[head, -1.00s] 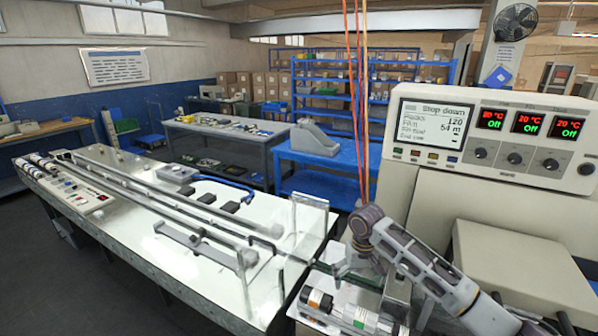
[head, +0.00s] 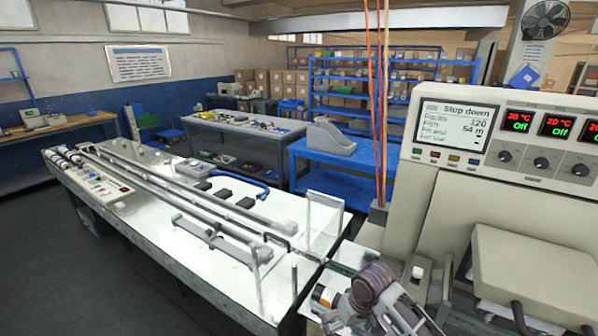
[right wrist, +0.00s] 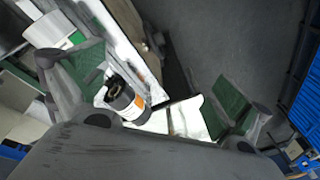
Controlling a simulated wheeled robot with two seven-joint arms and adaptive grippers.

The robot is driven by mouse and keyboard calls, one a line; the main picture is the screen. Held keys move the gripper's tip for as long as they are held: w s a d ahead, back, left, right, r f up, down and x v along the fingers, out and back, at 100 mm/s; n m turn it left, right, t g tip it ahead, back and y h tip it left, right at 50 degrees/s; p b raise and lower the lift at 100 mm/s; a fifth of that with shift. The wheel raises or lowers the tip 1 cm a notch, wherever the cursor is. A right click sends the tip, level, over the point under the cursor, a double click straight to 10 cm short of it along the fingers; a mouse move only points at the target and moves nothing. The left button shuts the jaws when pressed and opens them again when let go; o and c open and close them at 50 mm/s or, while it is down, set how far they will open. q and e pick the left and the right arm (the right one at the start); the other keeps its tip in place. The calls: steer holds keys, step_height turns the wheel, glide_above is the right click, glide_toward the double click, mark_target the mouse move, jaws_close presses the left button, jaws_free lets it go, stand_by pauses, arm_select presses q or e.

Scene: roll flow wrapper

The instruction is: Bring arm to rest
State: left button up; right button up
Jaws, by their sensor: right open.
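My right arm (head: 372,283) comes in at the bottom of the head view, low in front of the wrapper machine. Its fingers cannot be made out there. In the right wrist view my right gripper (right wrist: 158,84) is open, its two green-padded fingers spread wide with nothing gripped. A black and white cylinder with an orange band (right wrist: 125,104) shows between the fingers, beyond them; how far away it is I cannot tell. The same kind of cylinder shows in the head view (head: 325,297), beside my right arm. My left gripper is in neither view.
The cream wrapper machine with its control panel (head: 455,130) stands on the right. A long conveyor table (head: 150,205) with rails and clear guards runs along the left. Open floor (head: 40,270) lies at lower left.

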steer(key=s+d+m+t+h, duration=0.1)
steer(key=s+d, duration=0.4)
steer(key=s, duration=0.4)
steer(key=s+d+t+h, duration=0.1)
steer(key=s+d, duration=0.3)
steer(key=s, duration=0.4)
step_height(320, 180, down, 36)
steer(key=s+g+b, duration=0.1)
steer(key=s+b, duration=0.1)
steer(key=s, duration=0.1)
steer(key=s+d+f+b, duration=0.1)
steer(key=s+d+f, duration=0.1)
steer(key=s+f, duration=0.8)
steer(key=s+d+f+g+b, duration=0.1)
steer(key=s+d+f, duration=0.1)
steer(key=s+f, duration=0.9)
steer(key=shift+s+d+f, duration=0.2)
steer(key=shift+s, duration=0.2)
steer(key=shift+s, duration=0.1)
